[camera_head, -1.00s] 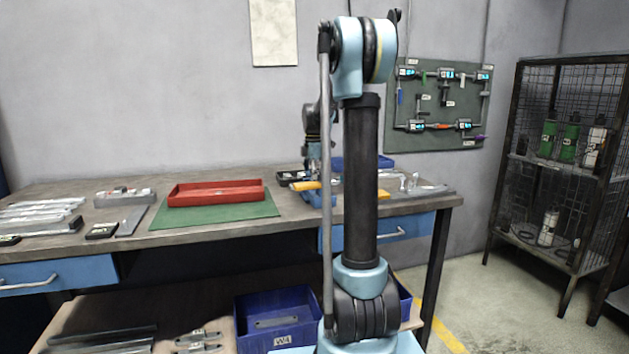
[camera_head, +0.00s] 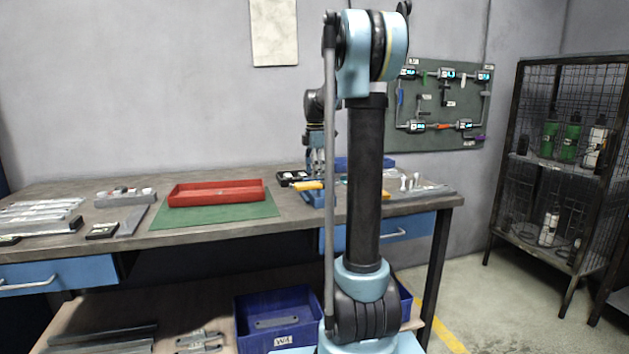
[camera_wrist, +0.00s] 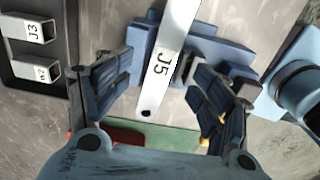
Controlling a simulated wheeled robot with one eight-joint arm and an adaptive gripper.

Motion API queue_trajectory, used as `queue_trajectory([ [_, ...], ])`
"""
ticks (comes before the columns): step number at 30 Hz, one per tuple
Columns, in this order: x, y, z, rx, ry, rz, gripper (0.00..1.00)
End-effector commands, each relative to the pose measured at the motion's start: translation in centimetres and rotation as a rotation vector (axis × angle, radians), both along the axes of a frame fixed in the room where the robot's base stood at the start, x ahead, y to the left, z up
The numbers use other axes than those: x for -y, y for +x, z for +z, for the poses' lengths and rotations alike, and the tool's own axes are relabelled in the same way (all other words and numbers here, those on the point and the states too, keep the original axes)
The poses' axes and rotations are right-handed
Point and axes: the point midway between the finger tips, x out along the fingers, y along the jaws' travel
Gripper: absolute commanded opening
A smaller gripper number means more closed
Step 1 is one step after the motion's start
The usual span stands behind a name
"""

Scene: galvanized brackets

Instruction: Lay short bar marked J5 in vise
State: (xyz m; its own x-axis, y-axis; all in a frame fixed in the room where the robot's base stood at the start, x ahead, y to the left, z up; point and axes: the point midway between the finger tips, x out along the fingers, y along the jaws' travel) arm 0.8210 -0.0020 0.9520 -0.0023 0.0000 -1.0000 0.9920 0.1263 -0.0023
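The short bar marked J5 (camera_wrist: 168,62) is a pale flat bar with a hole near its lower end in the wrist view. It lies across the blue vise (camera_wrist: 205,46), which also shows under my gripper in the head view (camera_head: 318,197). Whether the bar sits fully between the jaws I cannot tell. My gripper (camera_wrist: 160,68) has its dark fingers spread on either side of the bar, with visible gaps between them and it. In the head view my gripper (camera_head: 317,165) is just above the vise, and the bar is too small to make out there.
A dark holder (camera_wrist: 66,38) with pieces marked J3 and J2 is beside the vise. A red tray (camera_head: 216,193) lies on a green mat (camera_head: 215,222). Several long bars (camera_head: 40,212) lie at the bench's left. A blue bin (camera_head: 276,318) is below.

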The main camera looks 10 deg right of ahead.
Motion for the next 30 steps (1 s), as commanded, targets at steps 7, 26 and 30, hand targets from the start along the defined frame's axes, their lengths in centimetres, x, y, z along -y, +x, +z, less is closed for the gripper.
queue_trajectory([
  [7, 0.0, 0.1, 4.8, 0.0, 0.0, 0.0, 0.67],
  [26, 0.0, 0.1, 8.9, 0.0, 0.0, -0.001, 0.67],
  [30, 0.0, 0.1, 8.9, 0.0, 0.0, -0.002, 0.67],
])
